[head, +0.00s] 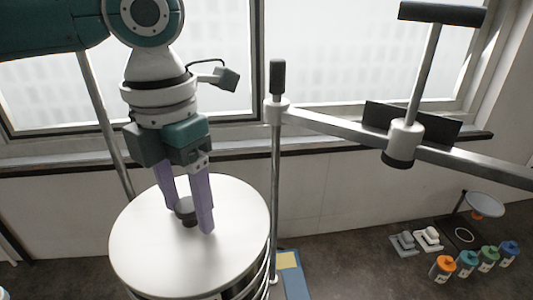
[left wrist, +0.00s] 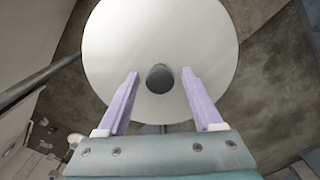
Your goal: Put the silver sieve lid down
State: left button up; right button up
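The silver sieve lid (head: 150,250) is a round, pale disc lying flat on top of the sieve stack (head: 262,284) in the head view. It has a short dark knob (head: 184,208) at its middle. My left gripper (head: 194,222) is over the lid with its purple fingers pointing down on either side of the knob. In the left wrist view the lid (left wrist: 160,40) fills the upper middle. The knob (left wrist: 160,78) stands between the fingers there, with a gap on both sides. The left gripper is open. My right gripper is in neither view.
A metal post (head: 276,170) stands right of the stack, with a clamp bar (head: 340,127) reaching right and a T-handle (head: 425,70) on it. Several coloured jars (head: 466,262) and a dish (head: 485,204) are at the lower right.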

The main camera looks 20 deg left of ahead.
aim_at(187, 204)
pick_arm(q)
notch_tip(187, 204, up, 12)
jog(key=b, duration=0.4)
jog(key=shift+r+b, duration=0.2)
jog(key=shift+b, duration=0.15)
jog(key=d+f+n+p, duration=0.1)
jog(key=d+f+n, duration=0.1)
jog(key=s+d+f+n+h+p, duration=0.1)
jog(key=d+f+n, duration=0.1)
jog(key=d, duration=0.1)
jog(key=s+d+f+n+p, duration=0.1)
jog(key=d+f+n+p, duration=0.1)
jog(key=shift+d+n+t+h, duration=0.2)
jog(key=shift+n+t+h, duration=0.1)
jog(key=shift+n+t, duration=0.1)
jog(key=s+d+f+n+t+h+p, duration=0.1)
jog(key=s+d+f+n+h+p, duration=0.2)
jog(key=n, duration=0.7)
jog(key=s+a+n+t+y+p, duration=0.1)
jog(key=s+a+n+y+p, duration=0.1)
jog(key=s+n, duration=0.3)
jog(key=s+a+n+y+p, duration=0.2)
jog(key=s+a+n, duration=0.3)
jog(key=n, duration=0.9)
jog(key=shift+s+a+f+n+t+p, duration=0.2)
jog(key=shift+s+n+t+p, duration=0.1)
jog(key=shift+s+t, duration=0.15)
